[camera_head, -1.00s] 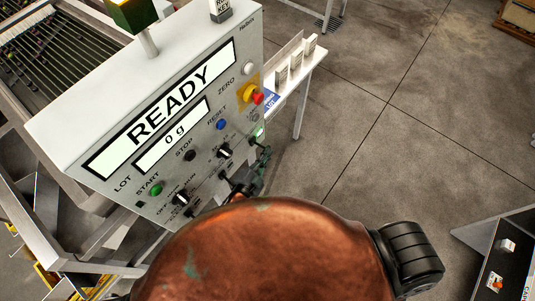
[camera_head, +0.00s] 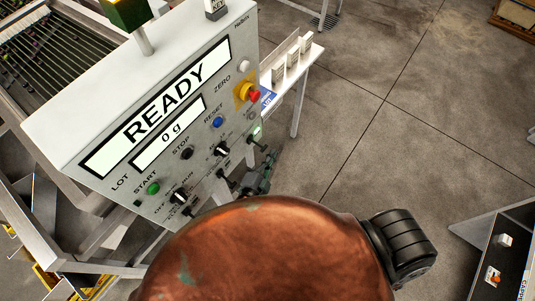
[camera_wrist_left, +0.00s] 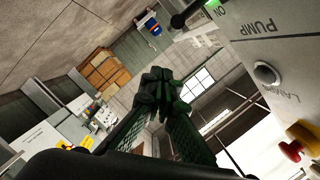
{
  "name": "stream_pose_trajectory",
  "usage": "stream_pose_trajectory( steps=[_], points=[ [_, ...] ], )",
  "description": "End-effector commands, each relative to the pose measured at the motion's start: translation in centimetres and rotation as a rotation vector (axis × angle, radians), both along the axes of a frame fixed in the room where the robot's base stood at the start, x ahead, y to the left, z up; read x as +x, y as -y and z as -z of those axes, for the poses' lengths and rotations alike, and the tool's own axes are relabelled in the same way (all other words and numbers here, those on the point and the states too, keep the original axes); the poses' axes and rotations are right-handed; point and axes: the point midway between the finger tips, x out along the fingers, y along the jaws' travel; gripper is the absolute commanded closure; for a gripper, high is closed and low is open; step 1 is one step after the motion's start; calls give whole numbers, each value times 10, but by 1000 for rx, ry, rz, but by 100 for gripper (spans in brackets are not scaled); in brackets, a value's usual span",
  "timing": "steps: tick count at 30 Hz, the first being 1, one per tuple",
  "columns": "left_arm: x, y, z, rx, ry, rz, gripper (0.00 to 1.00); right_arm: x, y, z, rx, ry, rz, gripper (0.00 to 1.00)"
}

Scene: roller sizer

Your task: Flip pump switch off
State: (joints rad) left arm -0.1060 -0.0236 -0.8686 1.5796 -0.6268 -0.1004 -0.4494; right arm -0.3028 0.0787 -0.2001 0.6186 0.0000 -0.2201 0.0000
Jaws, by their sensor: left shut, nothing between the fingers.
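The grey control panel (camera_head: 70,112) stands at the left with a READY screen. The pump switch (camera_head: 258,145) is a dark toggle at its lower right edge, below a lit green lamp (camera_head: 256,131). In the left wrist view a PUMP label (camera_wrist_left: 257,36), a lit green ON mark (camera_wrist_left: 217,5) and a black toggle lever (camera_wrist_left: 188,16) show at the top right. My left gripper (camera_head: 265,172) is shut and empty, just below and right of the switch, apparently apart from it. Its fingers meet in the wrist view (camera_wrist_left: 158,92). My right gripper is out of view.
Close by on the panel are a red emergency button (camera_head: 253,96), blue reset button (camera_head: 218,122), green start button (camera_head: 153,188) and black knobs (camera_head: 221,149). A white side table (camera_head: 301,75) stands behind. Open floor (camera_head: 420,130) lies right.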

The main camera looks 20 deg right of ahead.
Motion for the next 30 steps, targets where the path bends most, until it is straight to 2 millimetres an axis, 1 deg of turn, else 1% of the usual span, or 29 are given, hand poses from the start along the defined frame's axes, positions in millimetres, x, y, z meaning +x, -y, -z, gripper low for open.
stream_pose_trajectory(
  steps=[1, 3, 6, 12, 18, 26, 29, 30],
  points=[
    [-8, -11, -3, 3, -1, -3, 100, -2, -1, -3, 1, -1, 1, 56],
    [-21, -22, -4, 2, -2, -1, 100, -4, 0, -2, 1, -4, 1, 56],
    [-37, -36, -6, 1, -2, 4, 100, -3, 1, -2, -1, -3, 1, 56],
    [-60, -58, -11, 0, -1, 6, 100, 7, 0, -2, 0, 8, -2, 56],
    [-70, -68, -14, 0, -1, 5, 100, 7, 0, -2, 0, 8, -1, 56],
    [-70, -69, -14, 0, 0, 4, 100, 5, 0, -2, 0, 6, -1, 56],
    [-70, -70, -12, 1, -4, 1, 100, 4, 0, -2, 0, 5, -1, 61],
    [-68, -72, -6, 4, -15, -3, 100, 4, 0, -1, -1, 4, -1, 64]
  ],
)
